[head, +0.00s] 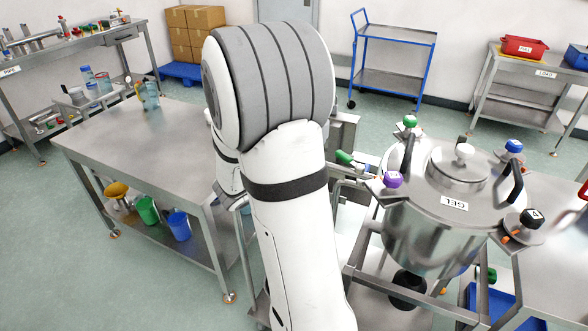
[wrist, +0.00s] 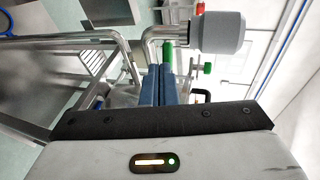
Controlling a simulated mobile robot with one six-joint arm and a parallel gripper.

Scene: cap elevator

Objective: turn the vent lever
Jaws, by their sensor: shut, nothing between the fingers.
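No label marks the vent lever, so I cannot tell for sure which part it is. A green lever handle (head: 344,157) shows just right of my arm in the head view, beside the steel vessel marked GEL (head: 425,230). In the wrist view, a green grip (wrist: 168,53) lies just beyond my fingertips, and a smaller green piece (wrist: 207,68) is to its right. My gripper (wrist: 157,68) is shut and empty, its blue fingers together. I cannot tell whether the tips touch the green grip. My arm hides the gripper in the head view.
A bent steel pipe with a grey cylinder (wrist: 217,33) is close to my fingers. A steel table (head: 140,145) stands left. A blue cart (head: 392,55) stands behind on open floor.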

